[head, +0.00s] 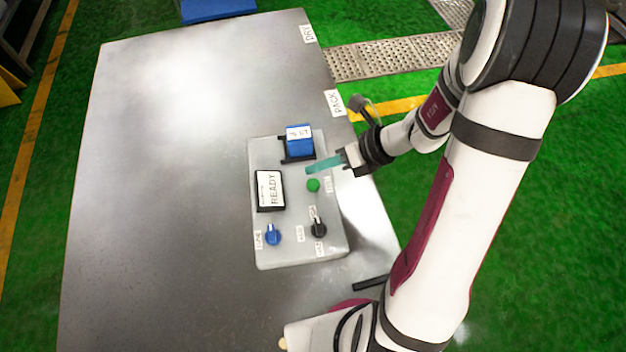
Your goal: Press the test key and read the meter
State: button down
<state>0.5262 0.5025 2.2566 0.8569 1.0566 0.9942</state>
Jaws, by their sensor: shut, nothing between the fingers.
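A grey control box (262,225) lies on the metal table. On it, a display with a white face and black frame (269,190) reads READY. A round green button (313,185) sits right of the display, with a small label beside it that I cannot read clearly. A blue block with a white, marked face (299,141) sits in a black holder at the box's far end; I cannot tell whether it is the meter. My gripper (309,170) has teal fingers, closed together and empty. Its tips are above the box, just beyond the green button in the picture; contact is not visible.
A blue knob (273,234) and a black knob (319,229) are at the box's near end, with small labels. Tags DRY (308,34) and PACK (335,103) lie along the table's right edge. The table (160,170) is clear left of the box.

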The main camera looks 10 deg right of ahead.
aim_at(318, 186)
jog(key=shift+f, duration=1.8)
dwell(0.6)
jog(key=shift+f, duration=0.4)
jog(key=shift+f, duration=0.5)
dwell(0.5)
jog(key=shift+r, duration=0.95)
jog(key=shift+r, duration=2.5)
